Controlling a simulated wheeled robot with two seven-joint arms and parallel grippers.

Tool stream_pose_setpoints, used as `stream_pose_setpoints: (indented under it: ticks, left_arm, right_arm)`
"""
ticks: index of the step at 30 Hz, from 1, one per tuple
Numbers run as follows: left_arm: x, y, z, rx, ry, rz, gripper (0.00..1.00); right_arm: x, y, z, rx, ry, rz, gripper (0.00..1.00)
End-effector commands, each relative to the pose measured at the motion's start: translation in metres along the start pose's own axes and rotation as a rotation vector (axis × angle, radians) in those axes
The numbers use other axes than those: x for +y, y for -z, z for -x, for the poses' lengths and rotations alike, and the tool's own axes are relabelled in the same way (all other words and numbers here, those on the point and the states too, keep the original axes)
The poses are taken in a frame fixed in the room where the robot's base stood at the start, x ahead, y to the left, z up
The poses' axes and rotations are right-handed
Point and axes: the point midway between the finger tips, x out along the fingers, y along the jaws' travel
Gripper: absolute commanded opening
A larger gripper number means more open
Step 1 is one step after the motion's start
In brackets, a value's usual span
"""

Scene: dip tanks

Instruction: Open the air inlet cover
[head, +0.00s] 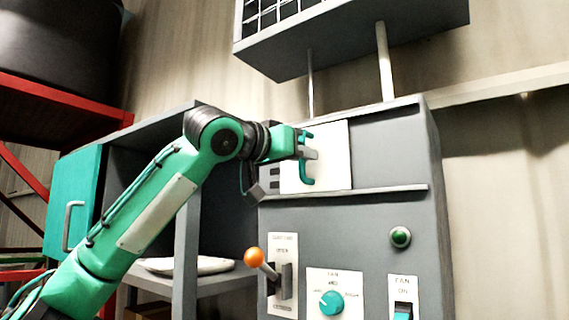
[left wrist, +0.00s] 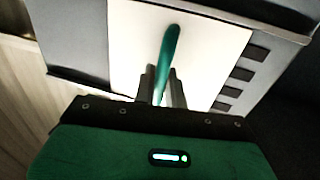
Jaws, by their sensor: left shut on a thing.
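The air inlet cover is a white panel (head: 335,160) on the upper front of the grey machine, between two horizontal rails. It also shows in the left wrist view (left wrist: 212,45). A teal bar handle (head: 307,176) stands upright on it, seen close up in the left wrist view (left wrist: 171,45). My left gripper (head: 310,153) reaches in from the left and is shut on the handle; its fingers (left wrist: 165,86) lie on both sides of the bar. Several dark inlet slots (left wrist: 240,74) show uncovered beside the cover's edge. My right gripper is not in view.
Below the cover are an orange-knobbed lever (head: 255,257), a teal dial (head: 331,302), a green button (head: 401,237) and a fan switch (head: 403,311). The lower rail (head: 350,193) runs under the panel. A grey cabinet with a teal door (head: 75,200) stands left. A grey box (head: 350,38) hangs above.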

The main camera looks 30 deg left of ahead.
Motion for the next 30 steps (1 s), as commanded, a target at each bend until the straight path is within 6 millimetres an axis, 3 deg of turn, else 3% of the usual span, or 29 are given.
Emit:
stream_pose_setpoints:
  ticks: [9, 15, 21, 30]
  left_arm:
    - [0.068, -0.003, -0.014, -0.003, -0.006, -0.002, 0.00]
    - [0.095, -0.003, -0.019, -0.004, -0.004, -0.002, 0.00]
    - [0.106, -0.002, -0.022, -0.004, -0.001, -0.001, 0.00]
    - [0.107, -0.002, -0.022, -0.004, 0.000, 0.000, 0.00]
  right_arm:
    - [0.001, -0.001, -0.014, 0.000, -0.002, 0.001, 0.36]
    - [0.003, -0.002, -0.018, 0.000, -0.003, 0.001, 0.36]
    - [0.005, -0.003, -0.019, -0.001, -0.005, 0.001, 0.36]
    - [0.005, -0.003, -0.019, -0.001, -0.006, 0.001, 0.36]
